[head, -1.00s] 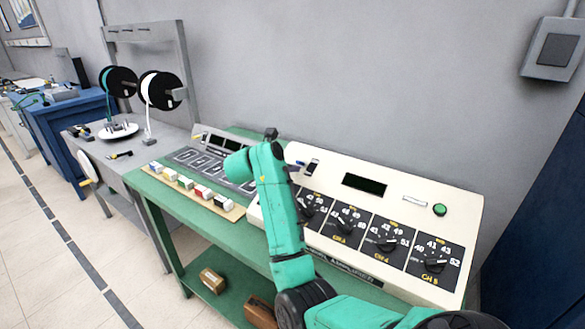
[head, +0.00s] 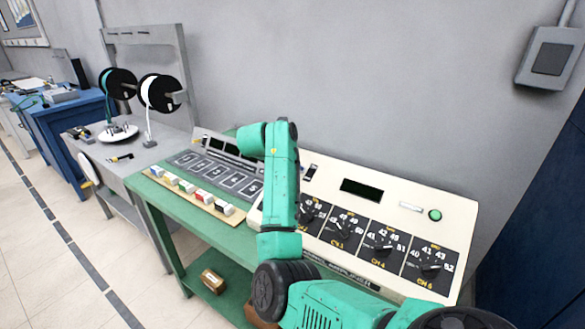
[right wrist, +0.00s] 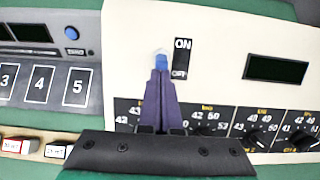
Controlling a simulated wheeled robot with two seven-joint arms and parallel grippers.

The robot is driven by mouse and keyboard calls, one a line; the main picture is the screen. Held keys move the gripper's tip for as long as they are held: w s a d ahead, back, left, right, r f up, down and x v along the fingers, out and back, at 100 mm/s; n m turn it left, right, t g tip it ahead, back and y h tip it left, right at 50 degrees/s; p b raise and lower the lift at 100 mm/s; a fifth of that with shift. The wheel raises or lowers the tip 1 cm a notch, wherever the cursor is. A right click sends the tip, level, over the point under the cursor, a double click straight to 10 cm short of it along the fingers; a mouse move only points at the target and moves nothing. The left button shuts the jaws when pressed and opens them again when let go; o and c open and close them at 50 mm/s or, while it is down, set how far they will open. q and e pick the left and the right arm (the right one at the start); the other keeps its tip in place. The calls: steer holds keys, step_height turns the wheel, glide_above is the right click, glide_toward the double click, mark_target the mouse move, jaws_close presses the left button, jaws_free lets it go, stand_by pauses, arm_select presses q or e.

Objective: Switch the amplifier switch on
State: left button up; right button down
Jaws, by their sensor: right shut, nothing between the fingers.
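The amplifier (head: 400,205) is the cream sloped console with a dark display, a green button and a row of black dials. Its switch (head: 312,172) is a small black plate at the upper left of the console. In the right wrist view the switch (right wrist: 181,58) shows ON at the top and OFF at the bottom; I cannot tell its lever's position. My right gripper (right wrist: 161,66) is shut and empty, its bluish fingertips just left of the switch plate. Contact is unclear. In the head view my right arm hides the gripper. My left gripper is not in view.
A grey panel with numbered pads (head: 222,172) and a wooden strip with coloured blocks (head: 196,196) lie left of the amplifier on the green table (head: 165,205). Spools (head: 160,92) stand on the grey bench farther left. A grey wall rises behind.

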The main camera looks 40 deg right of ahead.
steer(key=shift+w+d+r+g+y+p, duration=0.15)
steer(key=shift+d+r+y+p, duration=0.1)
steer(key=shift+y, duration=0.25)
steer(key=shift+s+d+r+g+y+p, duration=0.15)
steer(key=shift+r+y+p, duration=0.1)
steer(key=shift+y, duration=0.25)
steer(key=shift+w, duration=0.15)
steer(key=shift+d+r+y, duration=0.1)
steer(key=shift+y, duration=0.2)
steer(key=shift+d, duration=0.15)
steer(key=shift+r, duration=0.2)
steer(key=shift+r+p, duration=0.45)
steer(key=shift+r, duration=0.3)
